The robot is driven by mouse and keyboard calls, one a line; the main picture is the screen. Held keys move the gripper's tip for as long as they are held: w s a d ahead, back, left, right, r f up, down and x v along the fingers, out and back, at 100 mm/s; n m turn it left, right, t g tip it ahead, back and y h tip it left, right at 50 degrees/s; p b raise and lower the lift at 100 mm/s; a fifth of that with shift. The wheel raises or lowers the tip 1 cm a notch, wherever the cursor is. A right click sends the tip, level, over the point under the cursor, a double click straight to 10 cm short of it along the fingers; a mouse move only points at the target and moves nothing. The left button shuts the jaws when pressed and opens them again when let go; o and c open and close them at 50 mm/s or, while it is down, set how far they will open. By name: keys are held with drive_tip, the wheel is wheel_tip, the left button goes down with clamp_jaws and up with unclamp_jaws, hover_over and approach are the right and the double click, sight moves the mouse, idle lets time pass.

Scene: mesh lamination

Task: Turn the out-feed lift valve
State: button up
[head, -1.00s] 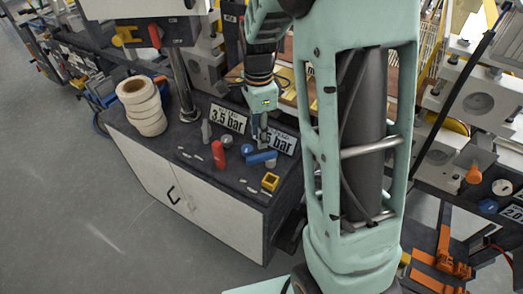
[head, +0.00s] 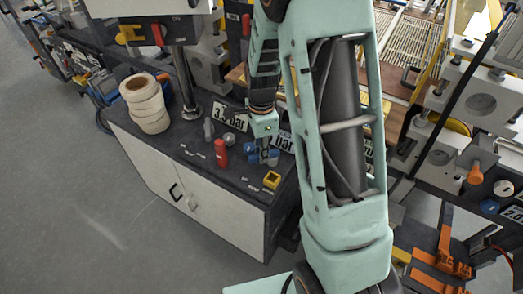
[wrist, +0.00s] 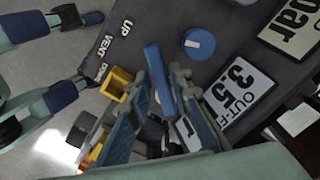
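The out-feed lift valve's blue lever (wrist: 158,78) lies on the dark cabinet top, near the UP, VENT and DOWN labels (wrist: 107,48). In the wrist view it runs up and down, leaning slightly. My gripper (wrist: 158,80) is open, one finger on each side of the lever; I cannot tell whether they touch it. The OUT-FEED 3.5 sign (wrist: 240,92) stands to the right. In the head view my gripper (head: 265,154) is low over the cabinet and hides the middle of the lever.
A round blue knob (wrist: 199,43) sits close beside the lever. A yellow square piece (head: 271,180) is near the cabinet's front edge. A red lever (head: 221,153) and a stack of white rolls (head: 146,104) stand to the left. Open floor lies in front.

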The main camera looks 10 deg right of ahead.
sight(276, 157)
clamp_jaws()
drive_tip(key=shift+n, duration=0.3)
drive_tip(key=n+b, duration=0.1)
drive_tip(key=s+n+b, duration=0.1)
drive_tip(key=n, duration=0.1)
drive_tip(key=shift+s+d, duration=0.1)
drive_tip(key=shift+d, duration=0.1)
drive_tip(key=n, duration=0.1)
drive_tip(key=n+b, duration=0.1)
drive_tip(key=n, duration=0.1)
drive_tip(key=s+d+n, duration=0.1)
drive_tip(key=n, duration=0.1)
drive_tip(key=shift+s+b, duration=0.1)
drive_tip(key=shift+b, duration=0.2)
drive_tip(key=n, duration=0.3)
drive_tip(key=d+n+b, duration=0.1)
drive_tip(key=shift+s, duration=0.3)
drive_tip(key=shift+s+d+n, duration=0.1)
drive_tip(key=shift+d+n, duration=0.15)
drive_tip(key=shift+n, duration=0.55)
drive_tip(key=shift+d+n, duration=0.25)
drive_tip(key=shift+n, duration=0.55)
drive_tip(key=shift+r, duration=0.1)
drive_tip(key=shift+o, duration=2)
unclamp_jaws()
drive_tip(key=shift+b, duration=0.3)
